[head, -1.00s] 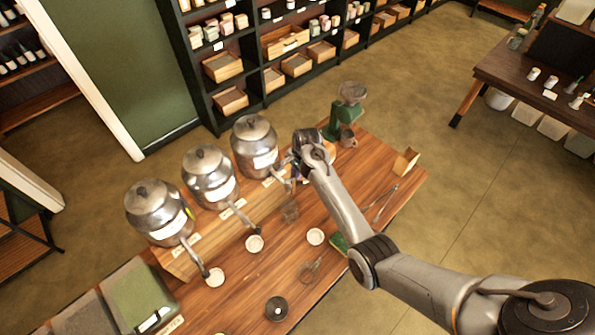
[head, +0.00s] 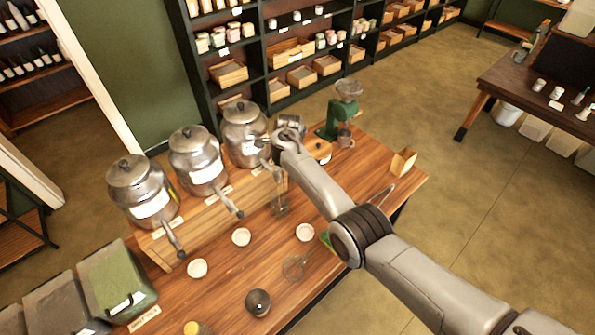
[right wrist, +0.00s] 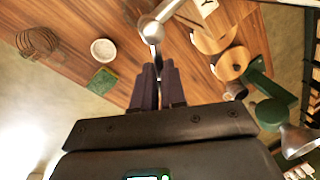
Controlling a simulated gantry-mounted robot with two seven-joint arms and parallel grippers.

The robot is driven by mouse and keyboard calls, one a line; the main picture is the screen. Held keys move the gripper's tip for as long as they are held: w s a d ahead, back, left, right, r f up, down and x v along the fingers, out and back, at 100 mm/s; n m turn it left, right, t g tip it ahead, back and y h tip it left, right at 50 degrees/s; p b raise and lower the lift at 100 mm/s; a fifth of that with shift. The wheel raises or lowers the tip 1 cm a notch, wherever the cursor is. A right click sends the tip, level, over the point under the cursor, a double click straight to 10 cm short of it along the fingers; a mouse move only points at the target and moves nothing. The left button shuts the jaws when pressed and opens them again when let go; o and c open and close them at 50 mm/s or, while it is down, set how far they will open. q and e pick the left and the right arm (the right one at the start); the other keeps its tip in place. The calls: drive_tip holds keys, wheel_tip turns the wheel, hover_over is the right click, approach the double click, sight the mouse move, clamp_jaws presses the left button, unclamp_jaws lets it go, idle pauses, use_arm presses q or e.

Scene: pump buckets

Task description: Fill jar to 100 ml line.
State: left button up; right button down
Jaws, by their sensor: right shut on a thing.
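Three shiny metal vessels with lids and spouts stand in a row at the left of the wooden table. The far one (head: 245,130) is closest to my right gripper. A clear glass jar (head: 280,206) stands below that vessel's spout; its fill level and lines are too small to read. My right gripper (right wrist: 157,75) is shut at a metal lever or spout (right wrist: 152,32) of the far vessel, with the narrow part between its fingers. In the head view my wrist hides most of this contact. My left gripper is not in view.
The middle vessel (head: 198,158) and near vessel (head: 142,190) stand to the left on a wooden step. Small white bowls (head: 241,237), a dark round dish (head: 257,302) and a green grinder (head: 330,122) share the table. A small wooden box (head: 403,162) sits at the right edge.

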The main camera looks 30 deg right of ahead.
drive_tip(key=shift+s+a+r+m+g+h+b, duration=0.15)
drive_tip(key=shift+s+a+m+b, duration=0.1)
drive_tip(key=shift+m, duration=0.85)
drive_tip(key=shift+s+a+f+m+g+h+b, duration=0.15)
drive_tip(key=shift+s+a+m+h, duration=0.1)
drive_tip(key=shift+m, duration=0.85)
drive_tip(key=shift+s+a+r+m+h+b, duration=0.1)
drive_tip(key=shift+s+a+m+b, duration=0.15)
drive_tip(key=shift+m, duration=0.85)
drive_tip(key=c, duration=1.3)
unclamp_jaws()
drive_tip(key=shift+s+d, duration=0.1)
drive_tip(key=shift+s, duration=0.05)
drive_tip(key=shift+o, duration=0.6)
